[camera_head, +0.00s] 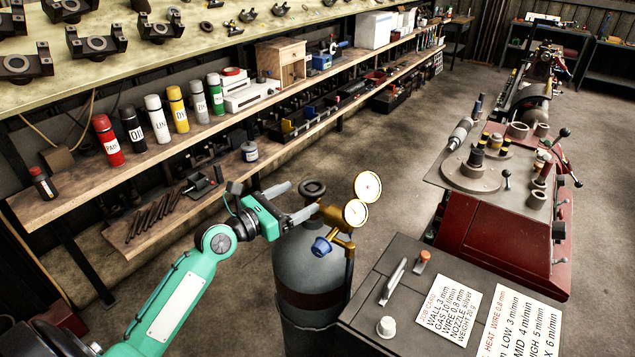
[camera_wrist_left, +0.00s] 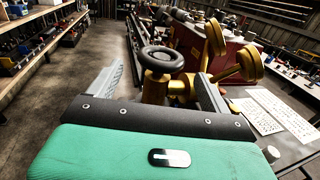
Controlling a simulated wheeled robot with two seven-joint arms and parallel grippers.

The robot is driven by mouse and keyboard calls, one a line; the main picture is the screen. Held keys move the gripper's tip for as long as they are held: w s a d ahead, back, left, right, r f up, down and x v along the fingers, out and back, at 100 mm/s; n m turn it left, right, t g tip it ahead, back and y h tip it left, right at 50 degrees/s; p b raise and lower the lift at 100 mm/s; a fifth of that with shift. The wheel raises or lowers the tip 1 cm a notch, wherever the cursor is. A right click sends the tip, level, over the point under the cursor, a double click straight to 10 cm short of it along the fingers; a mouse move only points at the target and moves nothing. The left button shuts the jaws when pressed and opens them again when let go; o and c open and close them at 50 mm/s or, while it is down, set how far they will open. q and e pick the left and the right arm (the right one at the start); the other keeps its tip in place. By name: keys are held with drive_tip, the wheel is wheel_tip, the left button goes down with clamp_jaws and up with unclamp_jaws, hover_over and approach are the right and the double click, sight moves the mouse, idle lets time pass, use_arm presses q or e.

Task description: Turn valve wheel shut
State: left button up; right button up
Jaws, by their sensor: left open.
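The dark round valve wheel (camera_head: 312,187) sits on top of the grey gas cylinder (camera_head: 300,258). In the left wrist view the wheel (camera_wrist_left: 162,58) stands on a brass valve body (camera_wrist_left: 155,88). My left gripper (camera_head: 304,197) is open at the cylinder's top, its two fingers pointing toward the wheel. In the left wrist view the wheel appears between the fingers, beyond the gripper's body; I cannot tell whether either finger touches it. My right gripper is not in view.
Two brass gauges (camera_head: 367,187) and a blue regulator knob (camera_head: 321,246) sit just right of the wheel. A grey cabinet (camera_head: 365,318) with printed cards stands right of the cylinder. Shelves with spray cans (camera_head: 107,140) line the left; a red lathe (camera_head: 500,235) stands right.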

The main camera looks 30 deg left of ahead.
sight(317, 188)
use_arm(q)
drive_tip(key=p+x, duration=0.1)
drive_tip(key=x, duration=0.4)
drive_tip(key=shift+w+d+r+p, duration=0.1)
drive_tip(key=shift+w+d+p, duration=0.1)
drive_tip(key=shift+w+p, duration=0.15)
drive_tip(key=shift+w+d, duration=0.25)
drive_tip(key=shift+w, duration=0.4)
drive_tip(key=shift+c, duration=0.2)
